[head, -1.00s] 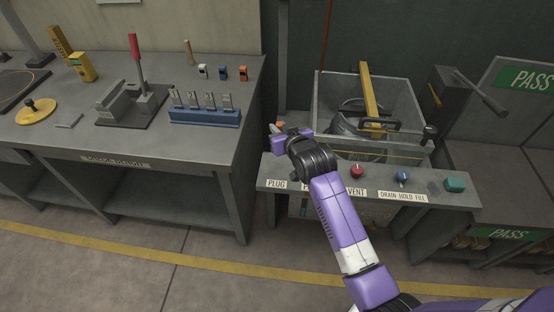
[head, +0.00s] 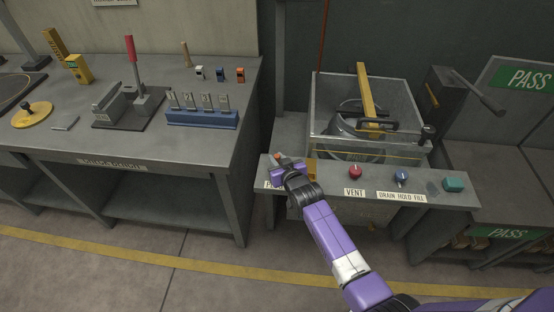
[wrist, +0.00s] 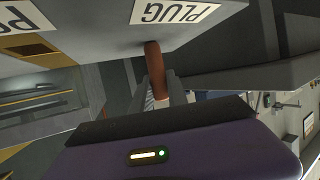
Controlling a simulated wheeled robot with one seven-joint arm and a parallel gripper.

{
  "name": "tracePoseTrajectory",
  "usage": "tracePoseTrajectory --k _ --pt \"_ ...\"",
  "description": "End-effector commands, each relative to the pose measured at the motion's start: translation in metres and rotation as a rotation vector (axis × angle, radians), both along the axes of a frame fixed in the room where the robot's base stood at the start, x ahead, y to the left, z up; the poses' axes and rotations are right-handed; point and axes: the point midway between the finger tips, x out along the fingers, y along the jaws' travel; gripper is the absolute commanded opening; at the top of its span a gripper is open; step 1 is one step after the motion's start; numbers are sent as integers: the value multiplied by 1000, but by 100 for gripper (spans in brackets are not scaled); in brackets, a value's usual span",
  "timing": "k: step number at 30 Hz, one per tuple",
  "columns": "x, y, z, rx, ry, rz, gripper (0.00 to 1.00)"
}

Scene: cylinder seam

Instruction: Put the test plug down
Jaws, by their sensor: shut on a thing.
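The test plug (wrist: 154,66) is a brown-orange cylinder. In the wrist view it stands between the fingers of my gripper (wrist: 160,92), and one end overlaps the panel beside the PLUG label (wrist: 173,12). I cannot tell whether that end touches the panel. In the head view, my gripper (head: 281,164) is at the left end of the grey control panel (head: 335,181), shut on the plug. Only a small orange tip of the plug (head: 277,156) shows there. My gripper partly covers the PLUG label in the head view.
The panel carries a red knob (head: 355,172), a blue knob (head: 401,176) and a teal button (head: 453,185). Behind it stands a clear-walled tank (head: 330,105) with a yellow bar (head: 369,95). A grey bench (head: 150,140) with tools is to the left, across a narrow gap.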

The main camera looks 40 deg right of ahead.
Motion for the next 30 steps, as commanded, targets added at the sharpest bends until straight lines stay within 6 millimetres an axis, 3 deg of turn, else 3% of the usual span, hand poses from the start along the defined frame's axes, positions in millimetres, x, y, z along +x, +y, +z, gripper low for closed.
tracePoseTrajectory --k 8,9,12,25,30 --pt "0 0 -3 0 0 0 0" --pt "0 0 -4 0 0 0 21" --pt "0 0 -2 0 0 0 41" --pt "-1 0 3 0 0 0 41" --pt "-20 10 9 0 1 1 41"
